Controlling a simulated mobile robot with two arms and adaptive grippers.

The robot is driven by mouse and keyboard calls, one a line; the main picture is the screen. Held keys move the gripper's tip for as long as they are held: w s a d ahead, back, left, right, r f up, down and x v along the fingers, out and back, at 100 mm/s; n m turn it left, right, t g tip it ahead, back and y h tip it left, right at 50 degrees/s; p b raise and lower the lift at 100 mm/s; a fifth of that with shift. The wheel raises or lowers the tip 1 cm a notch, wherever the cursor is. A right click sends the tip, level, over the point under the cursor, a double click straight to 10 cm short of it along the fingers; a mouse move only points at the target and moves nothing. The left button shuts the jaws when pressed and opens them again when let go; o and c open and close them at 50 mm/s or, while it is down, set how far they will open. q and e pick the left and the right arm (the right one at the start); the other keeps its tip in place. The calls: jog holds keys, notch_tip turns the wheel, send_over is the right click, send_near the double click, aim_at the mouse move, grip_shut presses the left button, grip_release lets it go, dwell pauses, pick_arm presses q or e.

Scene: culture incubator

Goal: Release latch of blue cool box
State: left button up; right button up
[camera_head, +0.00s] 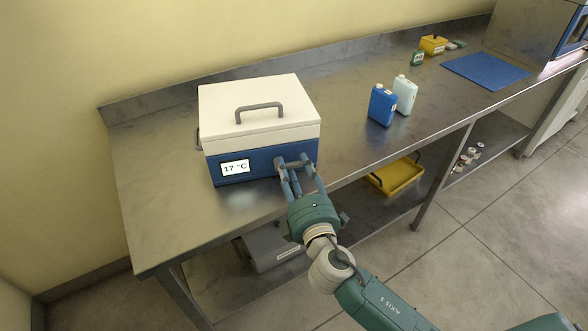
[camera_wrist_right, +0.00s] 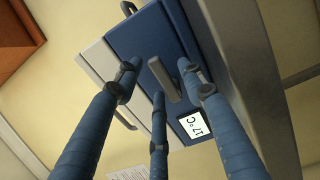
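The blue cool box (camera_head: 262,165) stands on the steel bench at the left in the head view, with its white lid (camera_head: 250,95) down. A grey carry handle (camera_head: 260,112) is on the lid, and a display (camera_head: 235,168) on the front reads 17 °C. In the right wrist view the grey latch (camera_wrist_right: 165,80) sits on the front of the blue body (camera_wrist_right: 150,35). My right gripper (camera_head: 293,166) is at the box front, its fingers spread open around the latch. Whether any finger touches it I cannot tell. My left gripper is not in view.
A blue bottle (camera_head: 382,106) and a pale bottle (camera_head: 404,95) stand right of the box. A blue mat (camera_head: 486,71) and a yellow container (camera_head: 433,44) are farther along the bench. A yellow tray (camera_head: 396,177) is on the lower shelf. The bench (camera_head: 160,205) is clear left of the box.

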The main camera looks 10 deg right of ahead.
jog(key=shift+s, duration=0.25)
jog(key=s, duration=1.1)
jog(key=shift+s+d, duration=0.2)
jog(key=shift+s, duration=0.05)
